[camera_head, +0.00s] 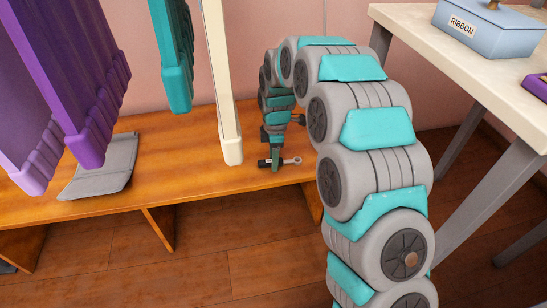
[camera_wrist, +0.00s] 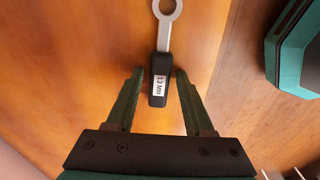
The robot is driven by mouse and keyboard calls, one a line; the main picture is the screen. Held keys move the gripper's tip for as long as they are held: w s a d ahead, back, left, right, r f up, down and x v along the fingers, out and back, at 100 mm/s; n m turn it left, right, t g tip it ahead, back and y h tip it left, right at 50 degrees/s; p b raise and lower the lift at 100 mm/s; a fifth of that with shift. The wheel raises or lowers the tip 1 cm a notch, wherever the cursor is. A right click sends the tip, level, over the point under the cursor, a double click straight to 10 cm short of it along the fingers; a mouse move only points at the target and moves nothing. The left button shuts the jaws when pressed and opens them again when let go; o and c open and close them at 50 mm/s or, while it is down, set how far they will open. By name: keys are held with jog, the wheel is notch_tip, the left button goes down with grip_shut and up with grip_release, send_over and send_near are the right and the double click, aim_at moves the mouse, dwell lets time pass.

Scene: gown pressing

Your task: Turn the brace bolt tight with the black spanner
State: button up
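The black-handled spanner (camera_wrist: 159,88) has a label reading 13 MM and a silver shank with a ring end. It lies on the wooden bench. In the wrist view its handle end sits between the two fingers of my gripper (camera_wrist: 160,76), with a gap on both sides. My gripper is open. In the head view my gripper (camera_head: 275,165) points down at the bench; the spanner's ring (camera_head: 295,160) shows to its right and part of the black handle to its left. No brace bolt can be made out.
The orange wooden bench (camera_head: 200,157) has a grey folded cloth (camera_head: 103,166) at left. Purple (camera_head: 88,80), teal (camera_head: 174,55) and cream (camera_head: 222,85) hanging pieces come down over it. A pale table (camera_head: 440,50) at right bears a blue RIBBON box (camera_head: 490,32).

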jog(key=shift+o, duration=0.8)
jog(key=shift+r, duration=0.1)
notch_tip(320, 180, up, 8)
jog(key=shift+d+f, duration=0.1)
jog(key=shift+f, duration=0.1)
